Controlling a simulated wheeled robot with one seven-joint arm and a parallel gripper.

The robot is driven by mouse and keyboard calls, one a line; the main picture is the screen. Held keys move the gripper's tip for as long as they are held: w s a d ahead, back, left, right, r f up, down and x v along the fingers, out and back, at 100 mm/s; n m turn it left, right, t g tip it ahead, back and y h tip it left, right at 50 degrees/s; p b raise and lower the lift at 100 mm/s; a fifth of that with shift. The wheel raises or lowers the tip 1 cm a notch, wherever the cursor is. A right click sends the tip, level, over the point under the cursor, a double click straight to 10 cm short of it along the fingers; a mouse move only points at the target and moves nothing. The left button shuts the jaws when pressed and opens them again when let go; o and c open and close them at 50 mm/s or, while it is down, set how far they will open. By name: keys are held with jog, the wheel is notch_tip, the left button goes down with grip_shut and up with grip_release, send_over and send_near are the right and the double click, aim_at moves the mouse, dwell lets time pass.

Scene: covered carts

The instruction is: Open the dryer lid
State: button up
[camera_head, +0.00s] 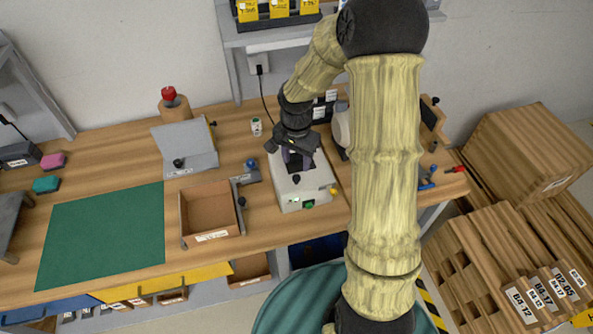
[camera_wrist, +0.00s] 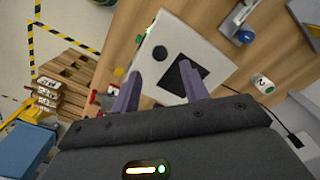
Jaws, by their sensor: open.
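A white box-shaped device (camera_head: 312,189), the likely dryer, stands on the wooden bench; its label is not readable. Its top has a dark square (camera_wrist: 185,78) and a round black knob (camera_wrist: 160,53), and the knob also shows in the head view (camera_head: 296,179). Small green and yellow parts sit along its front edge. My gripper (camera_head: 293,160) is above the device, pointing down. In the wrist view my gripper (camera_wrist: 159,72) has its two purple fingers spread with nothing between them. The knob appears just beyond the fingertips, apart from them. The arm hides part of the bench.
A grey box with a slanted top (camera_head: 185,146) and a brown open tray (camera_head: 210,211) stand to the left. A blue-knobbed metal fixture (camera_head: 247,175) and a small white cup (camera_head: 256,127) are near the device. A green mat (camera_head: 103,236) lies clear at left. Wooden crates (camera_head: 500,255) stand right.

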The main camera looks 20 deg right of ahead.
aim_at(296, 177)
notch_tip(296, 177, down, 6)
jog(key=shift+f+p, duration=0.25)
jog(key=shift+p, duration=0.25)
grip_shut()
